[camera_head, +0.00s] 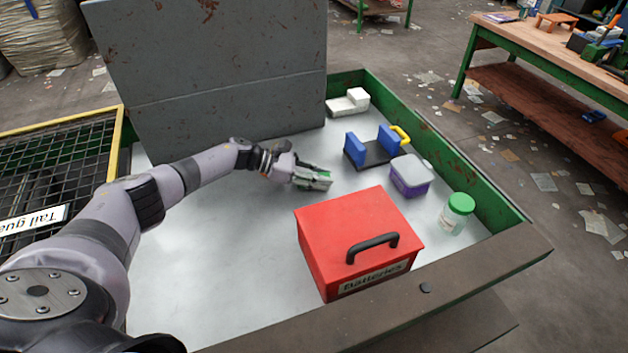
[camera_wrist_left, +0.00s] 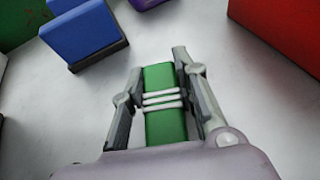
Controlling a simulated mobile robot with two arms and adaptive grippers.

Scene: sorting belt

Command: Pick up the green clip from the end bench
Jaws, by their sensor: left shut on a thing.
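The green clip (camera_wrist_left: 160,78) is a green block with pale bands around its middle. It sits between the two fingers of my left gripper (camera_wrist_left: 163,92), which is shut on it. In the head view my left gripper (camera_head: 312,178) is over the pale bench top (camera_head: 215,230), behind the red box, and hides most of the clip. I cannot tell whether the clip touches the bench top. My right gripper is not in view.
A red batteries box (camera_head: 340,225) stands just in front of the gripper. A blue-sided holder (camera_head: 372,150), a purple tub (camera_head: 410,175), a green-lidded jar (camera_head: 457,213) and a white block (camera_head: 348,103) stand to the right and behind. A grey panel (camera_head: 215,75) rises at the back left.

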